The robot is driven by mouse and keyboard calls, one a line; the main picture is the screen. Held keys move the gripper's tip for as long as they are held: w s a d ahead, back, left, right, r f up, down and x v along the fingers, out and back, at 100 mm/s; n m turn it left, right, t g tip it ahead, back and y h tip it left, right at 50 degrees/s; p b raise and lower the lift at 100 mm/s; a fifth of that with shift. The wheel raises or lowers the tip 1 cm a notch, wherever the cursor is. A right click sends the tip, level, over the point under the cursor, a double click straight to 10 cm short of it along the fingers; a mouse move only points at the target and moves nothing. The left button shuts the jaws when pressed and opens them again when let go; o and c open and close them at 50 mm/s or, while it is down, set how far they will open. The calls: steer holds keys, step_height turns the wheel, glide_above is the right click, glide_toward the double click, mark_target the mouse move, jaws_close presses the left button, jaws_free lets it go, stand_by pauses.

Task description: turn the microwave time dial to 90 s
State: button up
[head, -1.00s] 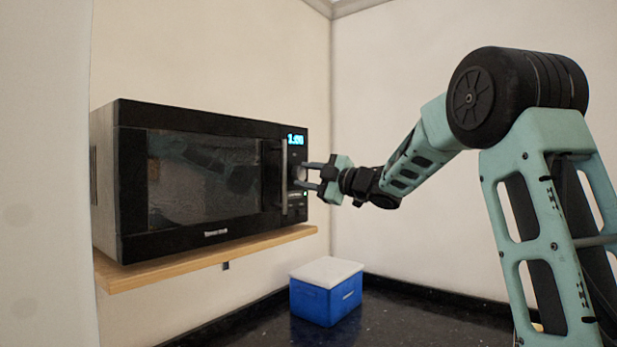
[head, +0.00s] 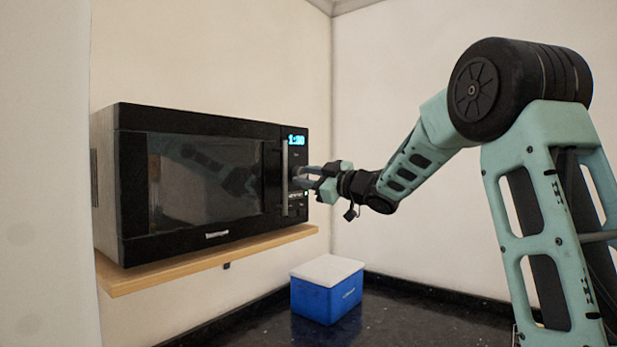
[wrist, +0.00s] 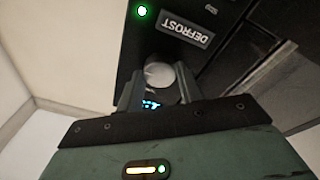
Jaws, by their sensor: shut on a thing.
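The black microwave (head: 205,180) stands on a wooden shelf, its door shut. Its blue display (head: 296,140) appears to read 1:30, though the digits are a little blurred. The round, silvery time dial (wrist: 159,75) shows between my fingers in the wrist view; in the head view my fingers largely hide it. My gripper (head: 302,176) is at the control panel, right of the door handle (head: 285,178), shut on the dial. In the wrist view my gripper (wrist: 157,86) has one finger on each side of it.
The DEFROST button (wrist: 185,30) and a green light (wrist: 142,11) are close to the dial. The wooden shelf (head: 205,259) juts out over the dark counter. A blue box with a white lid (head: 326,295) stands on the counter below, clear of my arm.

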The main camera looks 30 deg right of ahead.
steer(key=shift+f, duration=0.15)
steer(key=o, duration=1)
steer(key=b+v, duration=0.5)
steer(key=v, duration=1.2)
steer(key=shift+s+d+b, duration=0.1)
steer(key=shift+s+b, duration=0.1)
steer(key=shift+b, duration=0.15)
